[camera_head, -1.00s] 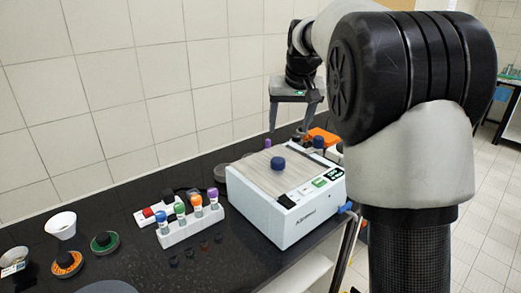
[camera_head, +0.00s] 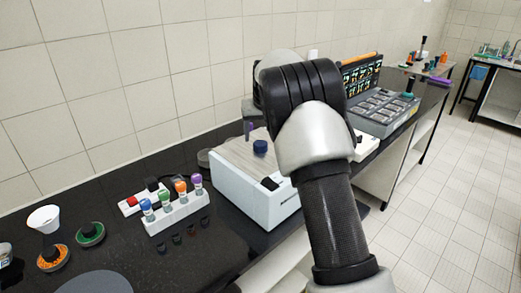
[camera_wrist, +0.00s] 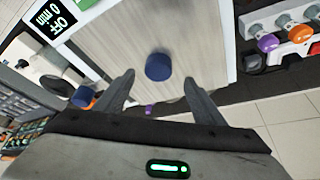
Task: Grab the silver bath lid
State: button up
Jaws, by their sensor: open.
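The bath lid (camera_head: 236,152) is a flat, pale silver-grey panel on top of a white bath (camera_head: 240,200) on the black counter. A dark blue round knob (camera_head: 260,146) stands up from its middle. In the wrist view the lid (camera_wrist: 190,35) fills the upper middle, with the blue knob (camera_wrist: 158,67) near its centre. My gripper (camera_wrist: 159,77) is open, its two fingertips either side of the knob in the picture, with gaps on both sides. I cannot tell its height above the knob. In the head view my arm hides the gripper and the bath's right part.
A white rack (camera_head: 178,213) of tubes with coloured caps stands left of the bath, beside a red-and-white block (camera_head: 131,203). A white funnel (camera_head: 44,218), an orange dish (camera_head: 53,258) and a green dish (camera_head: 90,234) are further left. A grey machine (camera_head: 383,112) stands right.

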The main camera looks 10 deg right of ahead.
aim_at(261, 143)
jog(key=shift+p+x, duration=0.55)
jog(key=shift+x, duration=2.15)
jog(key=shift+d+r, duration=0.1)
jog(key=shift+d, duration=0.05)
jog(key=c, duration=1.5)
